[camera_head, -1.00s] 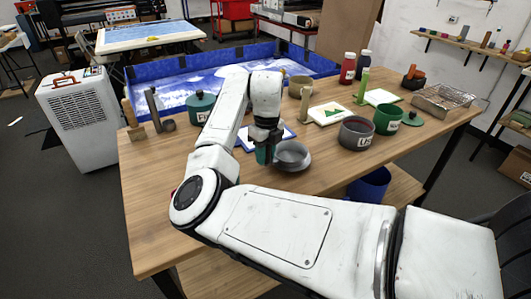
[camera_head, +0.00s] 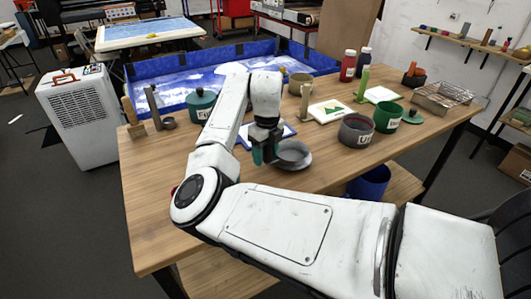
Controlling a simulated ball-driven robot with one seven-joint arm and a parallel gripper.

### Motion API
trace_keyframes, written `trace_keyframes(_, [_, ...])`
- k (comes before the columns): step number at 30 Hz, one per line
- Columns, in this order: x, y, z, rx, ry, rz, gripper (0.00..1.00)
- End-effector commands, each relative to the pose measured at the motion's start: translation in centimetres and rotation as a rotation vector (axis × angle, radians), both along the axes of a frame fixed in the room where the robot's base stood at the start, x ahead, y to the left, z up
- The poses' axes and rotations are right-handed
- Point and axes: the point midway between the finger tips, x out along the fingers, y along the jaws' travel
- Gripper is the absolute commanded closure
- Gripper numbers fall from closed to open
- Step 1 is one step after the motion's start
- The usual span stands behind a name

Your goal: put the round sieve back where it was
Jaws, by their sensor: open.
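The round sieve (camera_head: 293,152) appears to be the grey ring-shaped dish near the middle of the wooden table (camera_head: 220,225). A paler grey round edge shows below it; I cannot tell whether this is part of the sieve or a separate dish under it. My gripper (camera_head: 264,156) points down at the sieve's left side, its fingers at the rim. The jaws are open. I cannot tell whether a finger touches the rim, and the sieve's left edge is partly hidden by the gripper.
A grey tub (camera_head: 356,131) and a green tub (camera_head: 388,118) stand to the right. A teal lidded pot (camera_head: 201,104) stands at the left. A white board with a green print (camera_head: 330,111) lies behind. The front of the table is clear except for my arm.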

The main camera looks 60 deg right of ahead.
Motion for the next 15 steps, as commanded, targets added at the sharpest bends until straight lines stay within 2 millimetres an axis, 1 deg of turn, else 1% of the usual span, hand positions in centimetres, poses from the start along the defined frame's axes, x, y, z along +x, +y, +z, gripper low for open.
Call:
trace_keyframes(5, [0.0, 0.0, 2.3, -0.003, -0.002, -0.001, 0.44])
trace_keyframes(12, [-0.2, 0.0, 7.2, -0.002, -0.004, -0.001, 0.44])
trace_keyframes(15, [-0.3, 0.0, 9.1, -0.001, -0.003, -0.001, 0.44])
